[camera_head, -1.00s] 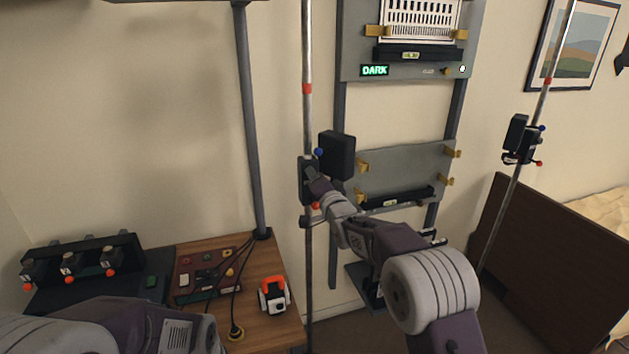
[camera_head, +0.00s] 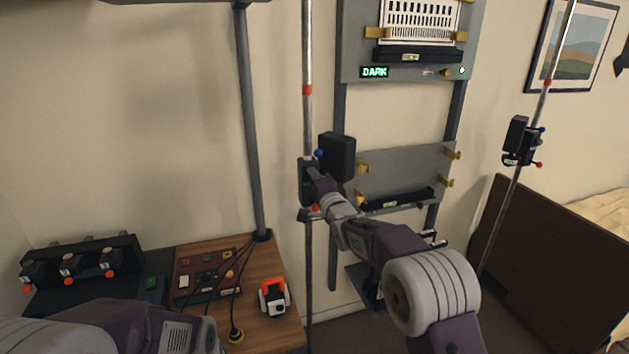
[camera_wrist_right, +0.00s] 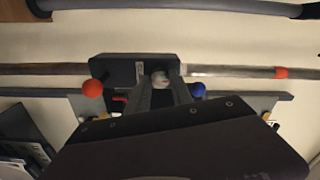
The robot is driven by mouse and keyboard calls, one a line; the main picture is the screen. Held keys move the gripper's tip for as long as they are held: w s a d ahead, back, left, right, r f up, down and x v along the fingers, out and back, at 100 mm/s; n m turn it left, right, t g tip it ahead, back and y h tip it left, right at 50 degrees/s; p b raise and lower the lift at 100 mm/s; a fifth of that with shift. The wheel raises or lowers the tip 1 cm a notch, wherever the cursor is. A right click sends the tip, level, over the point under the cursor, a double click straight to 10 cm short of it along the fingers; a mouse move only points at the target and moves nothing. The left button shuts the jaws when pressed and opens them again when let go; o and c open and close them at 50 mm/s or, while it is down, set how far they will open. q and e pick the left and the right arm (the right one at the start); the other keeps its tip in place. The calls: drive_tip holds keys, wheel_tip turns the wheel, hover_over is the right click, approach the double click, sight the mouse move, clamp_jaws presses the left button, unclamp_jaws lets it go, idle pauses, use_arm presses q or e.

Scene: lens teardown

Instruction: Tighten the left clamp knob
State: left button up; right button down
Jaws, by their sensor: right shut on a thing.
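The left clamp (camera_head: 304,172) is a dark block on the left upright pole (camera_head: 307,120). It carries a black box (camera_head: 338,155), a blue ball (camera_head: 320,153) above and an orange ball (camera_head: 315,207) below. In the right wrist view the clamp block (camera_wrist_right: 118,69) lies across the pole (camera_wrist_right: 230,71), with the orange ball (camera_wrist_right: 92,88) left and the blue ball (camera_wrist_right: 198,90) right. My right gripper (camera_wrist_right: 160,82) is shut on a pale round knob (camera_wrist_right: 160,77) at the clamp's front. My left arm shows at the bottom left; its fingers are out of view.
A grey rack (camera_head: 390,175) with yellow brackets stands just behind the pole. A right pole holds a similar clamp (camera_head: 517,142). A wooden table (camera_head: 262,335) at lower left bears a control box (camera_head: 207,275) and an orange-white device (camera_head: 273,297).

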drive_tip(key=shift+f, duration=0.1)
drive_tip(key=c, duration=1.1)
unclamp_jaws()
drive_tip(key=shift+d, duration=0.1)
drive_tip(key=b+v, duration=0.2)
drive_tip(key=v, duration=0.7)
